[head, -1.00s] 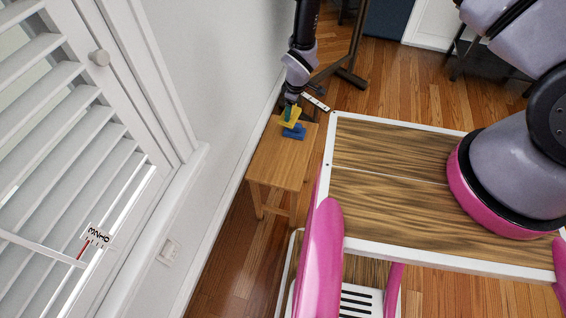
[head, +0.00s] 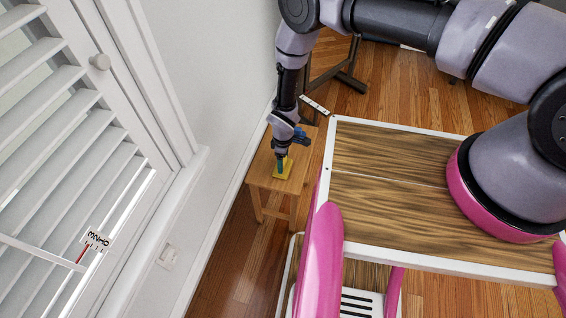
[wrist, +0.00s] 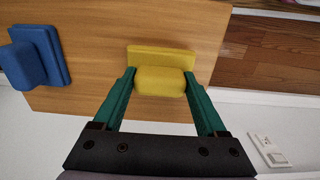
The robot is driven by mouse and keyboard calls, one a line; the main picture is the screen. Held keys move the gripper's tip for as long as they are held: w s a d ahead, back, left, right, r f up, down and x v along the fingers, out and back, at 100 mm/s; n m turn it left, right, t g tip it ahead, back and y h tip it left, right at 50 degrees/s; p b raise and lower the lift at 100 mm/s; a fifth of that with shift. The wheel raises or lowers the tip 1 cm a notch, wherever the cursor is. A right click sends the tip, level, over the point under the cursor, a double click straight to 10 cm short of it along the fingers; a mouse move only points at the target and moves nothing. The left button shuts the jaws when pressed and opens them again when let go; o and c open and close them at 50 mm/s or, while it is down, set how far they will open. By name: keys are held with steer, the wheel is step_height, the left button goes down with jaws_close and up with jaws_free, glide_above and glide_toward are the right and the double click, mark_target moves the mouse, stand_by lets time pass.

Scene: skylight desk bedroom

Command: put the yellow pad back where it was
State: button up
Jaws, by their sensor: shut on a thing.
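The yellow pad (wrist: 161,58) is a flat yellow plate with a raised block, seen in the wrist view between the green fingers of my gripper (wrist: 161,84). My gripper is shut on the raised block. In the head view the yellow pad (head: 284,168) is at the near part of the small wooden stool (head: 263,178), under my gripper (head: 281,163). It looks on or just above the stool top; I cannot tell whether it touches. A blue pad (wrist: 36,56) of similar shape lies to the left in the wrist view, apart from the yellow one. In the head view the blue pad (head: 299,136) is partly hidden by my arm.
The stool stands against the white wall (head: 225,90). A white-framed wood-topped surface (head: 400,150) is to its right. A window with white louvres (head: 50,120) is at the left. A wall socket (wrist: 268,149) shows at the wrist view's lower right.

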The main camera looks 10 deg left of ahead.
steer(key=shift+f, duration=0.45)
steer(key=o, duration=1.2)
steer(key=shift+o, duration=0.2)
steer(key=shift+r, duration=0.1)
step_height(320, 180, up, 12)
